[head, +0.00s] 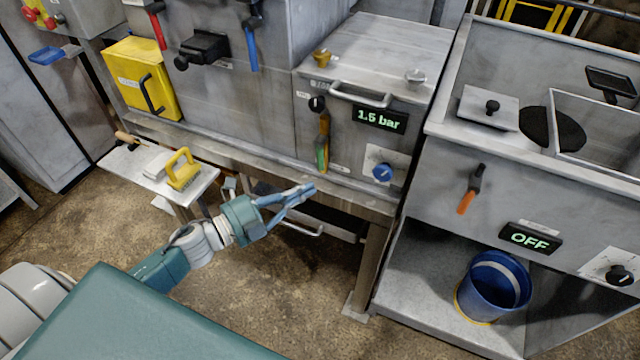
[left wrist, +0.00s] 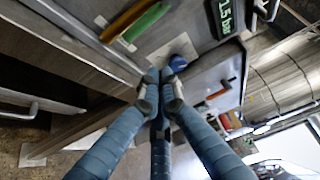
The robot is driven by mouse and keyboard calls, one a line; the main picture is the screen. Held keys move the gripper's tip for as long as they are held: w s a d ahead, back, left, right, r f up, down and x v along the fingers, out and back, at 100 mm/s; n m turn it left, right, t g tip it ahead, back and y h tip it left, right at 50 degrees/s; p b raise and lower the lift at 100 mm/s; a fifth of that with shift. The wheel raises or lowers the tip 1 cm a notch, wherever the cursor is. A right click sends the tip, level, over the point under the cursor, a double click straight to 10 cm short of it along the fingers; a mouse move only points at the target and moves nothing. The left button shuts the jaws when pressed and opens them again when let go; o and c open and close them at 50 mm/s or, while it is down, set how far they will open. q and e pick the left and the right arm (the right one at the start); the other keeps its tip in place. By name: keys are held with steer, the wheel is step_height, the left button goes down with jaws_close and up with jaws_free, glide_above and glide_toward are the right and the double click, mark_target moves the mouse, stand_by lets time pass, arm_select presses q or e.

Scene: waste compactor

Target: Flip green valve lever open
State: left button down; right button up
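The green valve lever (head: 321,157) hangs down on the front of the steel box with the "1.5 bar" display, below a brassy orange piece (head: 324,126). In the left wrist view the green lever (left wrist: 147,22) lies at the top, beside the orange piece (left wrist: 124,20). My left gripper (head: 308,189) is below and slightly left of the lever in the head view, apart from it. In the left wrist view its blue fingers come together at the tips (left wrist: 160,88), with nothing seen between them. My right gripper is not in view.
A blue knob (head: 382,172) sits right of the lever, and a steel handle (head: 360,95) above. The bench edge (head: 270,168) runs just behind my gripper. A small side table (head: 130,175) with a yellow-handled tool stands left. An orange lever (head: 466,202) is farther right.

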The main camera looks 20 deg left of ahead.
arm_select(q)
steer(key=shift+v, duration=1.1)
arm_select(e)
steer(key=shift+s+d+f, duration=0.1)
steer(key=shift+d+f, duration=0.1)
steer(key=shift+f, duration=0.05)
arm_select(q)
steer(key=shift+d, duration=0.2)
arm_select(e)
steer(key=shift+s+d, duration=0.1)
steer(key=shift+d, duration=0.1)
